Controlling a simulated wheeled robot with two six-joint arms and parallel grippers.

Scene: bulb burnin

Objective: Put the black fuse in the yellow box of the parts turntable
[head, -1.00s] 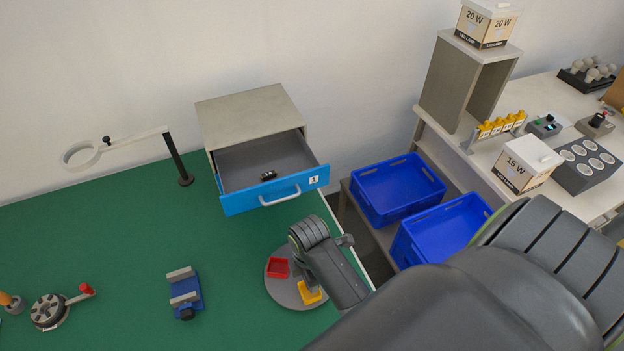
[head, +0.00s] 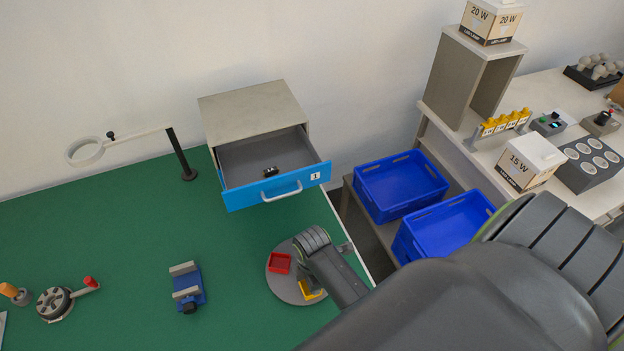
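The black fuse (head: 270,171), a small dark piece with a pale band, lies in the open drawer of the grey cabinet (head: 232,164). The round grey parts turntable (head: 283,290) on the green bench carries a red box (head: 279,263) and a yellow box (head: 312,291). My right arm reaches in from the right. Its wrist end is over the turntable and covers part of the yellow box. The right gripper's fingertips are hidden or too unclear to read, so I cannot tell whether they hold anything. My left gripper is out of view.
The blue drawer front (head: 278,187) sticks out towards the turntable. A ring on a stand (head: 180,155), a blue vise (head: 187,290) and a red-handled device (head: 57,303) are on the bench. Blue crates (head: 400,186) stand to the right.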

